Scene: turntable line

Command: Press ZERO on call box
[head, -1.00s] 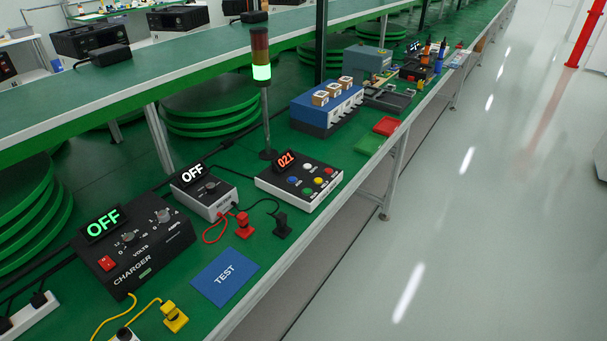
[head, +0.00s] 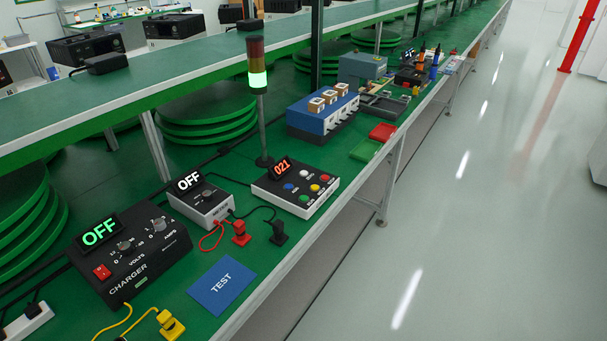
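The call box (head: 262,191) stands on the green bench in the middle of the head view. Any lettering by the buttons is too small to read. Neither of my grippers is in view.
A signal tower (head: 258,78) lit green rises behind the box. A charger (head: 128,262) and a small meter (head: 199,200), both showing OFF, stand left. A blue TEST card (head: 222,286) lies in front. Red (head: 240,236) and black (head: 279,234) plugs lie near the box. The aisle is clear.

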